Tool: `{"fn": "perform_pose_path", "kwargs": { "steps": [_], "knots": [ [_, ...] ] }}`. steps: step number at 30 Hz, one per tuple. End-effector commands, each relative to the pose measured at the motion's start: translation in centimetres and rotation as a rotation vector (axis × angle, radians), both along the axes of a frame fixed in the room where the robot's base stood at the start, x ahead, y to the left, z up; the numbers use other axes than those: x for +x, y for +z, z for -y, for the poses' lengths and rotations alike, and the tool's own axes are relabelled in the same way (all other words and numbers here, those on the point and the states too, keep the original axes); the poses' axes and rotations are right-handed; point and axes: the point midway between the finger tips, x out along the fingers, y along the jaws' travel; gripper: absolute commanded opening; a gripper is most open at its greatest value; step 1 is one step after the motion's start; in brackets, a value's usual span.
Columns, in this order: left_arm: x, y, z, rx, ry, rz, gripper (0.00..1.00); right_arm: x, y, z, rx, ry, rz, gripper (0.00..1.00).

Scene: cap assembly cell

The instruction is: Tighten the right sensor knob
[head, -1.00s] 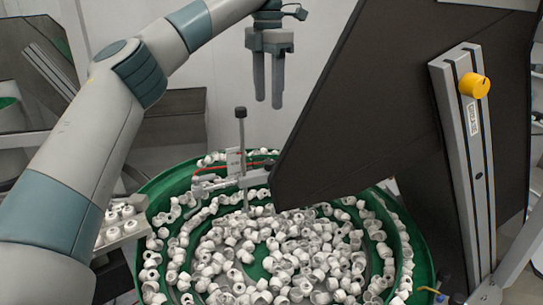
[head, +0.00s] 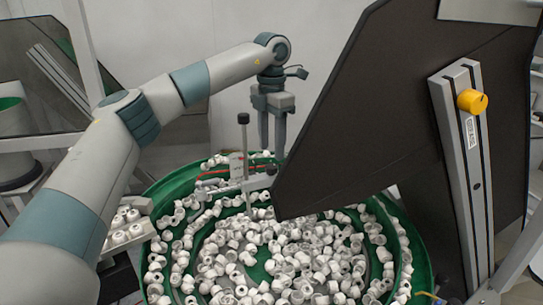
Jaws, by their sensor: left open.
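My left gripper (head: 272,150) hangs with its two fingers pointing down, spread apart and empty. It is over the far side of the green bowl, just right of a thin upright post with a black knob (head: 243,118) on top. A yellow knob (head: 473,101) sits near the top of a grey slotted rail at the right, well away from the gripper. I cannot tell from the picture which knob is the right sensor knob. My right gripper is not in view.
The green bowl (head: 423,262) holds many white caps. A large dark panel (head: 390,110) slants across the right, close to the gripper's right side. A tray of white parts (head: 108,245) stands at the left, partly behind my left arm.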

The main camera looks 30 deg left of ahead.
Motion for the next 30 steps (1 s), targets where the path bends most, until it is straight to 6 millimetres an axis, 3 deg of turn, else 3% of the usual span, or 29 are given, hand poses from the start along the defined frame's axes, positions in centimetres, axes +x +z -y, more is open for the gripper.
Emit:
{"fn": "perform_pose_path", "kwargs": {
  "steps": [10,23,28,30],
  "knots": [
    [0.0,-4.6,0.0,0.0,0.001,-0.001,0.47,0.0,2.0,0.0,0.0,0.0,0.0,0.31],
    [0.0,-5.4,0.0,0.0,0.001,0.0,0.47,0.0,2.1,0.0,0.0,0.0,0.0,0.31],
    [0.0,-5.4,0.0,0.0,0.001,0.0,0.09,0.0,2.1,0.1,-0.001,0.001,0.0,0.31],
    [0.0,-5.4,0.0,0.0,0.001,0.0,0.06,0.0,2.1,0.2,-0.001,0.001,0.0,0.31]
  ]
}}
